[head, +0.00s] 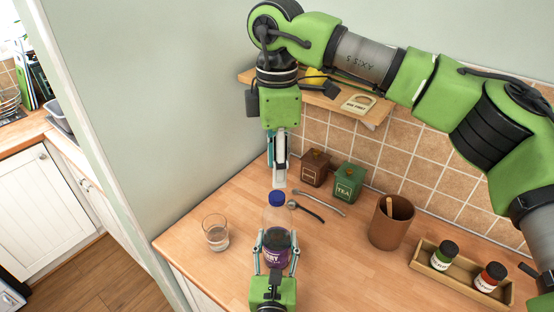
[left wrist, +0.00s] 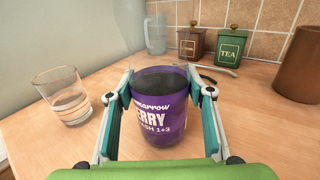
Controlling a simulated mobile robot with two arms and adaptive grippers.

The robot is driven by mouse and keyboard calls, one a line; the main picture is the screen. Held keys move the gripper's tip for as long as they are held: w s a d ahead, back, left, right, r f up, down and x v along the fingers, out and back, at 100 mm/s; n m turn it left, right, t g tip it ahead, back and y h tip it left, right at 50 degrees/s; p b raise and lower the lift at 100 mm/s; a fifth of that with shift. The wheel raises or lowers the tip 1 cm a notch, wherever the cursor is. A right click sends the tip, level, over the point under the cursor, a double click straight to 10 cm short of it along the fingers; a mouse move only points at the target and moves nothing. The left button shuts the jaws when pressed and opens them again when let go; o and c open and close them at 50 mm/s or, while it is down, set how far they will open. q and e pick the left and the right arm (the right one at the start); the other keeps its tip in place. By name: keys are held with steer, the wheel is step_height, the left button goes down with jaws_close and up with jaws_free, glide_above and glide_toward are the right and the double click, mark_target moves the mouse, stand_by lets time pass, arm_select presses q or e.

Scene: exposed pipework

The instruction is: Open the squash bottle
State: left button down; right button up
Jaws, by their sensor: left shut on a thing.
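The squash bottle (head: 277,215) stands upright on the wooden worktop, with a blue cap (head: 277,198) on top, a clear upper part and a purple label. My left gripper (head: 276,240) is shut around its body from the front. In the left wrist view the fingers (left wrist: 160,97) flank the purple label (left wrist: 158,112), and the cap does not show. My right gripper (head: 279,182) points down just above the cap, apart from it. Its fingers are seen nearly edge-on, so their opening is unclear.
A glass (head: 216,234) stands left of the bottle. Behind are a brown tin (head: 314,168) and a green tea tin (head: 349,182). A brown pot (head: 391,222) and a wooden tray (head: 427,265) with jars are at right. A shelf (head: 372,115) hangs above.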

mark_target(277, 195)
steer(key=shift+f, duration=3.6)
jaws_close()
